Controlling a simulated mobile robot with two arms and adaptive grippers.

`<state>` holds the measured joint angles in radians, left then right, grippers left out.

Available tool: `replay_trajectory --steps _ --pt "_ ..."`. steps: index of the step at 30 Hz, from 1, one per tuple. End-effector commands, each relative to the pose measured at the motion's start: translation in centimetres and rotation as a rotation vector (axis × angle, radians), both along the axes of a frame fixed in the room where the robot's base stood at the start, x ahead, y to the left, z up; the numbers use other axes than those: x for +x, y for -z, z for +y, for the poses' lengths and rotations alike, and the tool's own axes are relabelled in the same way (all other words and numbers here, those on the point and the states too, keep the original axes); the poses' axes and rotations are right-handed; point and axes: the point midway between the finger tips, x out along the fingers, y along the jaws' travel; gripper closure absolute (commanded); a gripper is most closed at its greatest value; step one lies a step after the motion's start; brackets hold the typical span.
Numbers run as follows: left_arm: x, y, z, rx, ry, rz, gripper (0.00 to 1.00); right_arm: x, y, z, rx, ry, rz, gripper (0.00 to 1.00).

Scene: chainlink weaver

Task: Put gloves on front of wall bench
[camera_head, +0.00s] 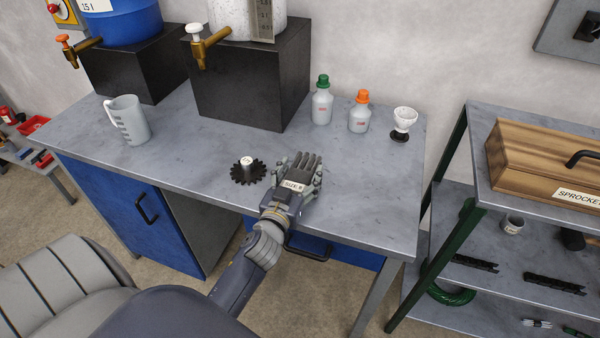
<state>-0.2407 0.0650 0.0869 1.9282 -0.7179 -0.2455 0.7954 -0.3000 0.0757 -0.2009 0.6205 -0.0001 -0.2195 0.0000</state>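The dark grey gloves (305,162), with a white size label, are at the front part of the grey wall bench (367,212). My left gripper (299,180) reaches in over the bench's front edge. Its fingers lie along both sides of the gloves, with the gloves between them. I cannot tell whether the fingers press on the gloves or stand slightly apart, or whether the gloves rest fully on the bench top. My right gripper is not in view.
A black sprocket (247,172) lies just left of the gloves. Dark blocks (250,85) hold containers at the back. The bench's right front is clear.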

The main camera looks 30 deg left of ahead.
Motion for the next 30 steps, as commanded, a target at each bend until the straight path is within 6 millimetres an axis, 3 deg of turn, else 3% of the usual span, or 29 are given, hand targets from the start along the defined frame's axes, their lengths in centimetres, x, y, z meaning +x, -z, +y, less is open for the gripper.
replay_trajectory --steps 14,30 --pt "0.0 -0.8 0.0 0.002 0.001 -0.001 0.22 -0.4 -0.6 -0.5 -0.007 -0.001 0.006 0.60" --pt "-9.7 -0.6 -2.3 -0.002 -0.001 0.001 0.22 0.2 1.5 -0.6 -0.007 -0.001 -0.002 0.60"
